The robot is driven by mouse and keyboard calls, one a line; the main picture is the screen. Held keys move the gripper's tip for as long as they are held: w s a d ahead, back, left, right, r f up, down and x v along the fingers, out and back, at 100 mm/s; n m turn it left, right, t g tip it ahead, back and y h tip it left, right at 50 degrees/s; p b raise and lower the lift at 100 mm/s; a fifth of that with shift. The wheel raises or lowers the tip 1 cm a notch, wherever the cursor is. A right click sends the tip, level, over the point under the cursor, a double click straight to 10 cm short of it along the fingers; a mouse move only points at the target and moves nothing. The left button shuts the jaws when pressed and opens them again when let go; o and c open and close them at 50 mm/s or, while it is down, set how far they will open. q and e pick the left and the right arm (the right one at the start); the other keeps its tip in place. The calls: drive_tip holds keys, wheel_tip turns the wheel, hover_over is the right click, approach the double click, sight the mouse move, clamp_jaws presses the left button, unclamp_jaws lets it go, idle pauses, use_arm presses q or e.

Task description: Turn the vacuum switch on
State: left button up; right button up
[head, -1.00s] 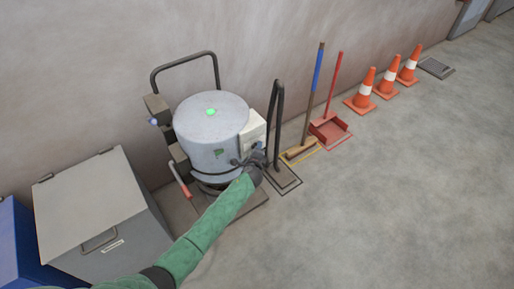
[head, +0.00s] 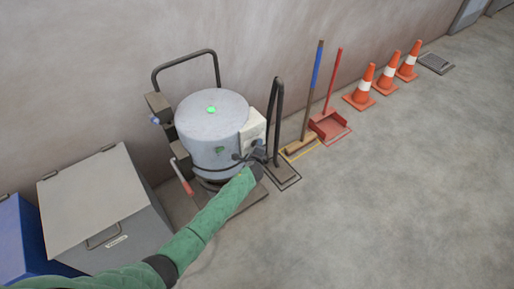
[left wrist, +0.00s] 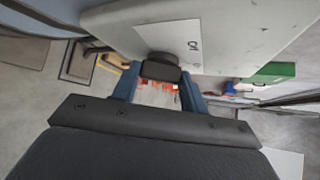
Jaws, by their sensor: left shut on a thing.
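The vacuum (head: 205,140) is a pale grey drum on a wheeled base against the wall, with a green spot (head: 211,110) on its lid. A light switch box (head: 252,131) sits on its right side. In the left wrist view a dark switch knob (left wrist: 161,68) stands out from a pale plate (left wrist: 178,42) with a small printed mark, partly readable. My left gripper (head: 257,156) is at the box; in the left wrist view its blue fingers (left wrist: 158,90) are on either side of the knob and shut on it. My right gripper is in neither view.
A grey lidded bin (head: 100,205) and a blue bin (head: 25,240) stand at the left. A black handle (head: 278,110) rises beside the vacuum. A broom (head: 312,95), red dustpan (head: 328,122) and orange cones (head: 362,95) line the wall. The right floor is clear.

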use_arm(q)
drive_tip(key=shift+f, duration=0.1)
drive_tip(key=o, duration=1)
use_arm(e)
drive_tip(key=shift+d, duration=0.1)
use_arm(q)
drive_tip(key=b+v, duration=0.1)
drive_tip(key=v, duration=0.7)
drive_tip(key=shift+w+b, duration=0.1)
drive_tip(key=shift+b, duration=0.2)
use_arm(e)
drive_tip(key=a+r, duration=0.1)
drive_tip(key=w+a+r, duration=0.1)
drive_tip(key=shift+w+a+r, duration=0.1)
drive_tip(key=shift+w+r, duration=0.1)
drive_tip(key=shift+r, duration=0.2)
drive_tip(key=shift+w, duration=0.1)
